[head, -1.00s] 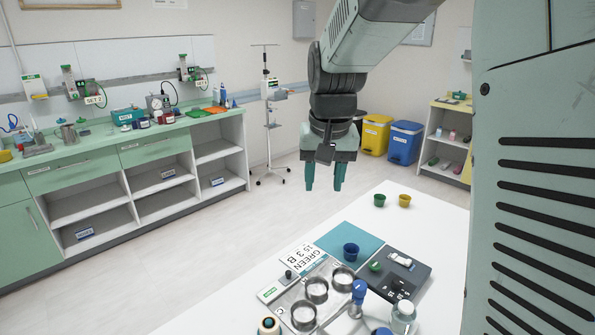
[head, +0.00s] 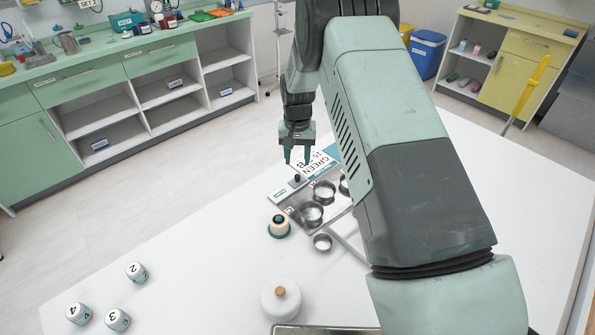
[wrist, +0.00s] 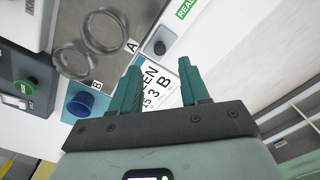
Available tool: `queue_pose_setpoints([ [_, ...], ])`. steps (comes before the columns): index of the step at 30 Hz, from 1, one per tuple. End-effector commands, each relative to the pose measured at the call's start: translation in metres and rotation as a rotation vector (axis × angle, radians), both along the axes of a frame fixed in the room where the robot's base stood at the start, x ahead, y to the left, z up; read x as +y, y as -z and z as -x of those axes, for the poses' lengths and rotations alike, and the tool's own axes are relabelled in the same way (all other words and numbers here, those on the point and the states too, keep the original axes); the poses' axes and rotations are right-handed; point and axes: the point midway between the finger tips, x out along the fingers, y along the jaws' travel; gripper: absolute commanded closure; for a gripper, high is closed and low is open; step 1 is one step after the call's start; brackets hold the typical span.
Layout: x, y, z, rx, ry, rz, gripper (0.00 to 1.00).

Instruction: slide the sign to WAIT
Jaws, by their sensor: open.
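The sign is a grey slide plate at the tray's left edge with a green label (head: 281,193), partly read as "READ" in the wrist view (wrist: 187,8). A dark round knob (head: 298,179) stands at its far end and shows in the wrist view (wrist: 159,47). No WAIT wording is visible. My gripper (head: 297,161) is open and empty, fingers pointing down, just beyond the knob in the head view. In the wrist view the knob lies ahead of the gap between the fingertips (wrist: 160,67); I see no contact.
A white card with black print (head: 318,163) lies close to my fingers. The metal tray (head: 293,209) holds several round rings. The table's left part is mostly clear.

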Motion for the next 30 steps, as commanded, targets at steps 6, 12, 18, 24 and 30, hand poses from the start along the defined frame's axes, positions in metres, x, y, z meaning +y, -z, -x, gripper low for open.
queue_pose_setpoints([
  [6, 0.000, 0.041, 0.000, 0.001, 0.000, 0.000, 0.55],
  [12, 0.000, 0.060, 0.000, -0.001, 0.000, 0.000, 0.55],
  [18, 0.000, 0.063, 0.000, -0.002, 0.000, 0.000, 0.55],
  [24, 0.000, 0.063, 0.000, -0.001, 0.000, 0.000, 0.64],
  [30, 0.000, 0.063, 0.000, -0.001, 0.000, 0.000, 0.94],
])
